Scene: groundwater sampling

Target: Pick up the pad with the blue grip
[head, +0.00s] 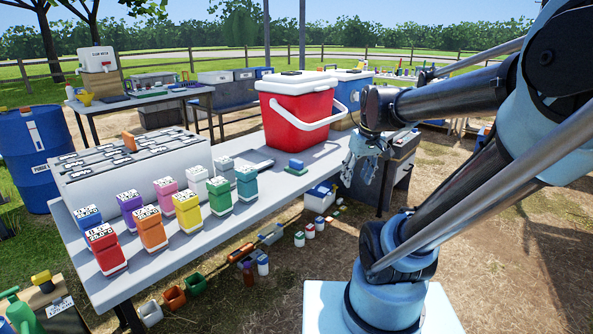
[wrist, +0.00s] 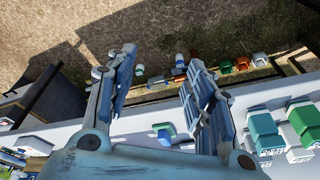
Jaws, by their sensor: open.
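The pad with the blue grip (head: 296,164) lies on the grey table (head: 220,238) near its edge, in front of the red cooler. Its blue grip is on top, with a pale or greenish pad beneath. It also shows small in the wrist view (wrist: 165,132), between my two fingers and beyond them. My gripper (head: 362,160) is open and empty, to the right of the pad and apart from it, past the table edge. In the wrist view my gripper (wrist: 160,66) shows both blue-grey fingers spread wide.
A red cooler (head: 297,108) with a white lid stands behind the pad. A shallow grey tray (head: 253,160) lies left of it. Several colored labelled bottles, including a teal one (head: 246,184), stand farther left. Small bottles and open bins (head: 174,298) sit on the ground below.

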